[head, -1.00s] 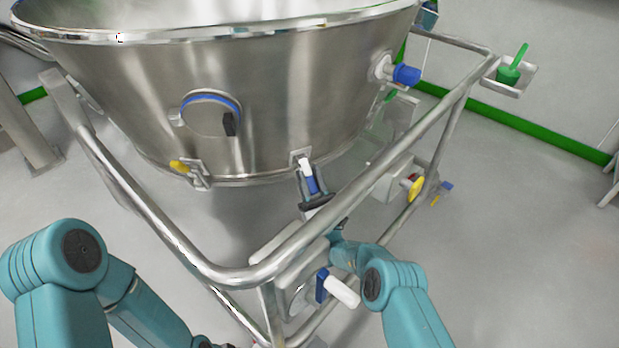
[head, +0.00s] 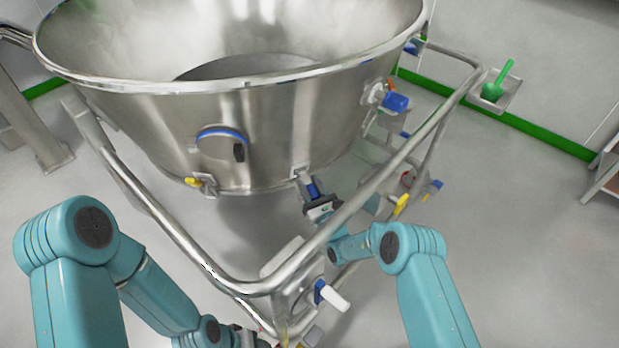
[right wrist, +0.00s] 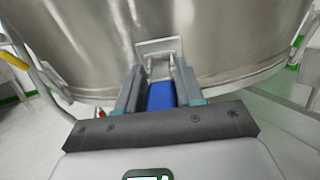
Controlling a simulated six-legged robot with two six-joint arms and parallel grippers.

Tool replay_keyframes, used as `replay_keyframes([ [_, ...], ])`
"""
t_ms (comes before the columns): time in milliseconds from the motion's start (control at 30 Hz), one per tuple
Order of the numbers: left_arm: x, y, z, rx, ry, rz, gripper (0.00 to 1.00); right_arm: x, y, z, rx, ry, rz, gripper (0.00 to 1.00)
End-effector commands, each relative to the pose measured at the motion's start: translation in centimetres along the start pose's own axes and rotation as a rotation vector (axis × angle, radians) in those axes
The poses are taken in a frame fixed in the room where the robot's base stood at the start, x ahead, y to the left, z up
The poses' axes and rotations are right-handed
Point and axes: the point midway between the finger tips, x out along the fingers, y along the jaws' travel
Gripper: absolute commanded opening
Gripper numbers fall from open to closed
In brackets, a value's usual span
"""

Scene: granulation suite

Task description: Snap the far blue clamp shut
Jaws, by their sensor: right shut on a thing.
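A blue-handled clamp (head: 313,189) is on the lower rim of the steel bowl (head: 265,135), on the side facing me. In the right wrist view its blue handle (right wrist: 161,95) lies between the fingers, below a metal bracket on the bowl. My right gripper (head: 310,198) is shut on this handle; the right wrist view shows a dark finger (right wrist: 158,92) on each side of it. The fingers hide part of the clamp, and whether its latch is seated cannot be told. My left arm reaches to the bottom edge, where its gripper (head: 245,338) is only partly seen.
A steel tube frame (head: 375,180) runs around the bowl, close to my right arm. A yellow clamp (head: 193,182) is further left on the rim. A blue knob (head: 396,102) is on the bowl's right. A white-handled valve (head: 332,296) is below.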

Motion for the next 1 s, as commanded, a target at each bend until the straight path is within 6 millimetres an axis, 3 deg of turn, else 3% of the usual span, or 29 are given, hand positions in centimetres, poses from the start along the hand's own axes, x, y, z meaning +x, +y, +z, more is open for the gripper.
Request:
replay_keyframes([
  [200, -1.25, 0.45, 0.02, 0.0, 0.0, 0.0, 0.6, 0.08, 0.01, 0.37, -0.001, 0.061, 0.0, 0.0],
  [667, -1.33, 0.47, 0.02, 0.0, 0.0, 0.0, 0.6, 0.03, 0.01, 0.18, -0.001, 0.076, 0.0, 0.0],
  [700, -1.33, 0.47, 0.02, 0.0, 0.0, 0.0, 0.6, 0.03, 0.01, 0.18, -0.001, 0.076, 0.0, 0.43],
  [733, -1.33, 0.47, 0.02, 0.0, 0.0, 0.0, 0.6, 0.04, 0.01, 0.19, -0.001, 0.076, 0.0, 0.53],
  [767, -1.33, 0.47, 0.02, 0.0, 0.0, 0.0, 0.6, 0.04, 0.01, 0.19, -0.001, 0.076, 0.0, 0.57],
  [1000, -1.34, 0.48, 0.02, 0.0, 0.0, 0.0, 0.6, 0.07, 0.0, 0.25, -0.001, 0.074, 0.0, 0.57],
])
